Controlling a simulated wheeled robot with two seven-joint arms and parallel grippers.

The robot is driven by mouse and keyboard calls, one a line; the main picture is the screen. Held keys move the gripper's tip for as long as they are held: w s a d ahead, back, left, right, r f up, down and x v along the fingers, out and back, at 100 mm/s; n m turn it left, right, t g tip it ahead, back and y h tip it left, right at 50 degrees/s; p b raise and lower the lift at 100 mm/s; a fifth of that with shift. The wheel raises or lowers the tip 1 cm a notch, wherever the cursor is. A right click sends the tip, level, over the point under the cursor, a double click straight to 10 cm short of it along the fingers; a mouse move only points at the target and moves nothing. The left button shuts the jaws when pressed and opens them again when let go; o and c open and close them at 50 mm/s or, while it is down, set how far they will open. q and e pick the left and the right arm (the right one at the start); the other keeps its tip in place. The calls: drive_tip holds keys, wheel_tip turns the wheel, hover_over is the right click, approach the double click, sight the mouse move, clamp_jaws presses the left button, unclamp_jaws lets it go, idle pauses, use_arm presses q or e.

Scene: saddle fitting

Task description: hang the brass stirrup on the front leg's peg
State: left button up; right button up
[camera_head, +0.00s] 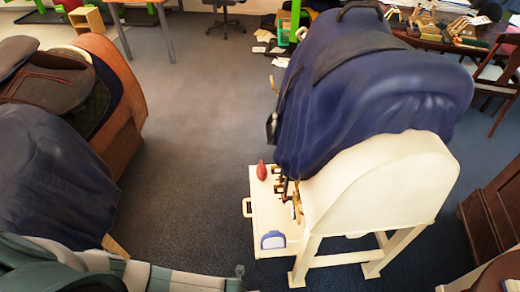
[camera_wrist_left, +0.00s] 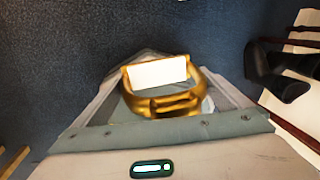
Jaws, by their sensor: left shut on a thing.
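The brass stirrup (camera_wrist_left: 165,104), a gold ring with a bright white flat face, shows in the left wrist view. My left gripper (camera_wrist_left: 160,84) is shut on it. In the head view my left arm comes in along the bottom left, and the stirrup cannot be made out there. A cream wooden stand (camera_head: 375,190) under a dark blue cover (camera_head: 375,95) stands right of centre. Small brass and dark fittings (camera_head: 296,203) show by its near left leg, but I cannot tell which is the peg. My right gripper is not in view.
A cream tray (camera_head: 262,215) beside the stand bears a red object (camera_head: 261,170), brass pieces and a blue-and-white item (camera_head: 273,240). A brown saddle (camera_head: 45,82) and another blue-covered form (camera_head: 55,180) stand at left. Open carpet (camera_head: 195,130) lies between.

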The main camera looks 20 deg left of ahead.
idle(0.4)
use_arm(q)
drive_tip(key=w+a+r+n+t+y+b, duration=0.15)
drive_tip(key=w+r+n+b, duration=0.25)
drive_tip(key=w+r+n, duration=1)
drive_tip(key=a+r+n+g+y+b, duration=0.1)
drive_tip(key=a+r+n, duration=0.2)
drive_tip(key=r+n, duration=0.5)
drive_tip(key=a+r+n+g+y+b, duration=0.1)
drive_tip(key=a+r+n, duration=0.2)
drive_tip(key=r+n, duration=0.6)
drive_tip(key=shift+s+b, duration=0.2)
drive_tip(key=shift+b, duration=0.2)
drive_tip(key=shift+s+a, duration=0.1)
drive_tip(key=shift+s, duration=0.05)
